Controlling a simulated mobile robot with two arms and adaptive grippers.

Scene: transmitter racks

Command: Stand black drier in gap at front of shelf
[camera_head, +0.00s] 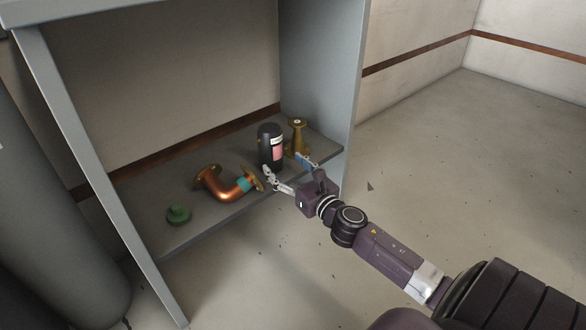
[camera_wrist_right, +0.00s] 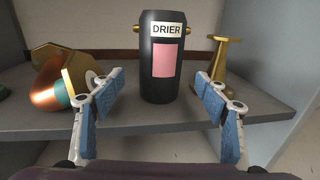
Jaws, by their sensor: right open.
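The black drier (camera_head: 270,147) stands upright on the grey shelf (camera_head: 218,222), between a copper elbow and a brass fitting. In the right wrist view the drier (camera_wrist_right: 161,62) shows a "DRIER" label and a pink panel, with small brass stubs at its sides. My right gripper (camera_head: 287,174) is open, in front of the drier at the shelf's front edge. In the right wrist view its blue-padded fingers (camera_wrist_right: 160,92) spread either side of the drier, with nothing held between them. My left gripper is not in view.
The copper elbow with brass flanges (camera_head: 221,187) lies left of the drier. The brass fitting (camera_head: 297,138) stands right of it, near the side panel (camera_head: 318,70). A green cap-like part (camera_head: 178,214) sits at the shelf's left front. Open floor lies to the right.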

